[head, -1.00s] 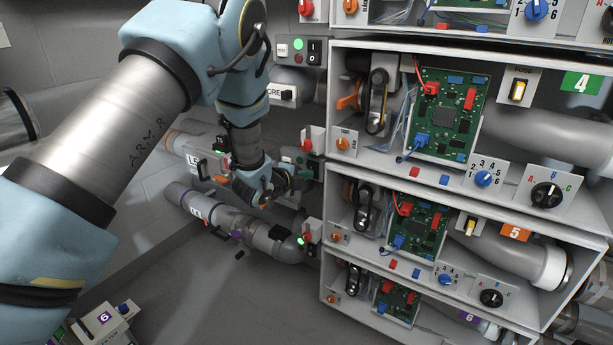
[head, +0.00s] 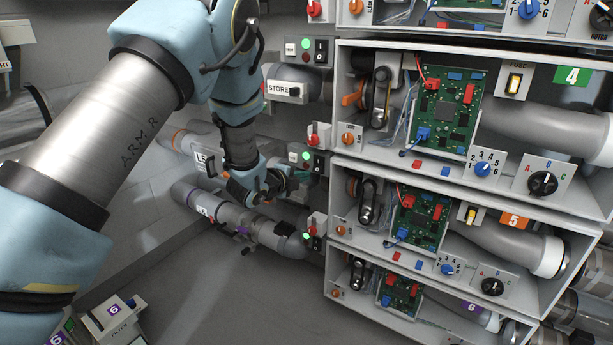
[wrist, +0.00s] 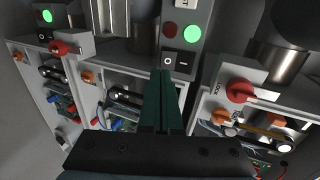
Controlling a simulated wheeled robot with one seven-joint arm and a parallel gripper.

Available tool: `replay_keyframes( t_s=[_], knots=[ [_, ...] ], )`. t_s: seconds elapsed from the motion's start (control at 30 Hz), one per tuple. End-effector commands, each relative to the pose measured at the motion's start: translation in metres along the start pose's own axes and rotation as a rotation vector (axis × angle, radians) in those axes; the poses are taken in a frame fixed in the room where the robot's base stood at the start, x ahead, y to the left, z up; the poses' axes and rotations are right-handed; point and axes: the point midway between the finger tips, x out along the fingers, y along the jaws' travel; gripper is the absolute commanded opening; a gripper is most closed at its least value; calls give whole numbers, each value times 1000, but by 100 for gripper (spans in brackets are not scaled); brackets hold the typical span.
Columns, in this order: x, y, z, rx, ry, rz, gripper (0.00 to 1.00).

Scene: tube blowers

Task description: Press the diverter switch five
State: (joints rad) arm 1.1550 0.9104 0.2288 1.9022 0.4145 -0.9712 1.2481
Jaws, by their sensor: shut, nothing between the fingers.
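The diverter switch five appears to be the black rocker (head: 319,165) on a small grey panel left of bay 5 in the head view. In the wrist view the rocker (wrist: 180,61), marked O and a bar, lies under a dark red lamp (wrist: 168,30) and a bright green lamp (wrist: 192,33). My gripper (wrist: 161,74) is shut and empty. Its tips appear just below the O side of the rocker; I cannot tell whether they touch. In the head view my gripper (head: 288,183) is close to this panel, partly hidden.
Similar rocker panels sit above (head: 321,45) and below (head: 315,240). Red levers (head: 314,135) and orange knobs (head: 348,139) stick out close by. Grey tubes (head: 235,218) run behind and below my gripper. Open floor (head: 230,300) lies at the bottom.

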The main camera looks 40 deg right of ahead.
Motion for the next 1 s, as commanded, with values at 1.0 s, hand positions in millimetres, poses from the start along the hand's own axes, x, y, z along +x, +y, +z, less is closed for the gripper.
replay_keyframes(
  t_s=[1.0],
  knots=[
    [-81, 31, 0, 0, 1, 3, 0]
  ],
)
